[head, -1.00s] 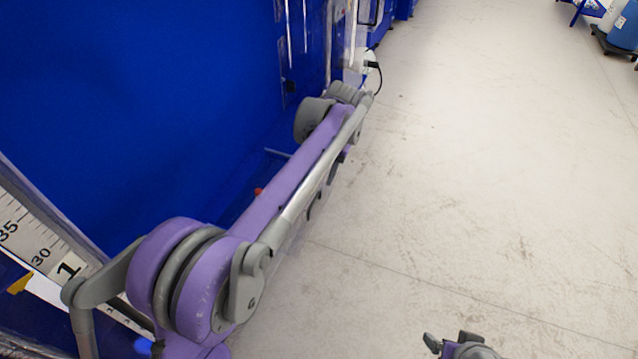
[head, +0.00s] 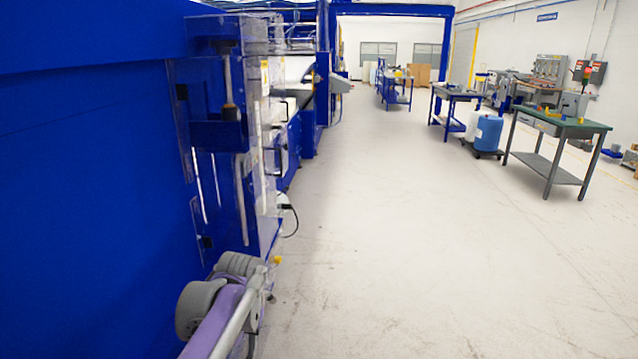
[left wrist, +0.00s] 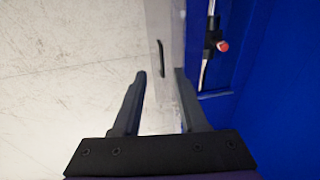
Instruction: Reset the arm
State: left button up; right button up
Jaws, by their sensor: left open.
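My left arm comes in at the bottom left of the head view, with a purple link and grey rounded joints, alongside the blue machine (head: 90,160). Its fingers cannot be made out clearly there. In the left wrist view my left gripper (left wrist: 160,73) has two dark fingers spread apart with nothing between them. Beyond the fingers are a clear panel (left wrist: 165,20) with a dark handle, pale floor on the left and blue machine surface on the right. My right gripper is not in either current view.
The machine's clear guard (head: 215,90) and a dark cable (head: 290,220) stand close beyond my left arm. A red-tipped fitting (left wrist: 222,46) is right of the fingers. The pale floor (head: 400,250) is open; a green-topped table (head: 560,122) and blue drum (head: 487,133) stand farther back.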

pick_arm(q)
jog(key=s+f+t+p, duration=0.1)
jog(key=s+f+t, duration=0.1)
jog(key=s, duration=0.9)
jog(key=s+f+t+h+p, duration=0.1)
jog(key=s+f, duration=0.3)
jog(key=s, duration=0.7)
jog(key=shift+s+a+f+n+t+h, duration=0.2)
jog(key=shift+f+n+t+h, duration=0.15)
jog(key=shift+t, duration=0.25)
